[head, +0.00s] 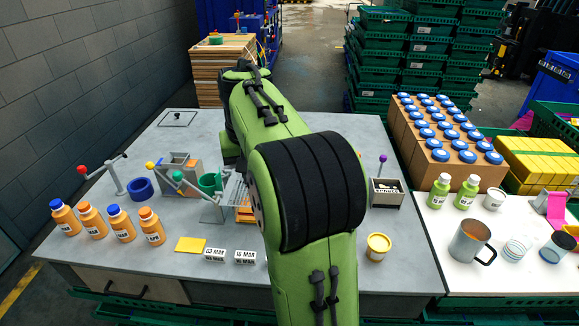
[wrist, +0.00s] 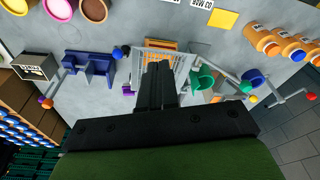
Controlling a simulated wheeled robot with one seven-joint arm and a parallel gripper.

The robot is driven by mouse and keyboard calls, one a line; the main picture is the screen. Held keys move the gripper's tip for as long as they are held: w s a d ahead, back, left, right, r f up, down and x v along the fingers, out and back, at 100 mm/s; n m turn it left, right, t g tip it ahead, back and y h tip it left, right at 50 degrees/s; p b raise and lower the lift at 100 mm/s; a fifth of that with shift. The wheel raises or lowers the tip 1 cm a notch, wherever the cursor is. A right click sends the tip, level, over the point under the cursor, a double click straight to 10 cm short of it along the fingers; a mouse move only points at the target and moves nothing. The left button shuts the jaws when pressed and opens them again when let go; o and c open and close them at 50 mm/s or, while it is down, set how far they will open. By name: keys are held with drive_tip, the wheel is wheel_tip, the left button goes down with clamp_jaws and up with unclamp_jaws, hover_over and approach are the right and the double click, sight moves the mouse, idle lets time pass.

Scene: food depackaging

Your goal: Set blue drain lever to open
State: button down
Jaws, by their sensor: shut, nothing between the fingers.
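In the wrist view, a dark blue fixture (wrist: 90,68) stands on the grey table. A blue ball knob (wrist: 119,52) is at its right end; I take this for the blue drain lever, but cannot tell its setting. My gripper (wrist: 158,66) is shut and empty, pointing at the wire rack (wrist: 165,60) to the right of the blue fixture. The fingers are apart from the knob. In the head view my own arm hides the gripper and the blue fixture.
A green cup (head: 210,184), a red-knobbed lever stand (head: 115,178), a blue ring (head: 139,188) and several orange bottles (head: 122,224) stand at left. A purple-knobbed box (head: 386,192) and yellow tub (head: 378,247) are right of my arm.

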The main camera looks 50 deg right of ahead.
drive_tip(key=w+d+m+g+y+p, duration=0.15)
drive_tip(key=d+m+p, duration=0.25)
drive_tip(key=d+p, duration=0.95)
wheel_tip(320, 180, down, 13)
drive_tip(key=d+b, duration=0.1)
drive_tip(key=b, duration=0.6)
drive_tip(key=shift+s+f, duration=0.2)
drive_tip(key=shift+s, duration=0.2)
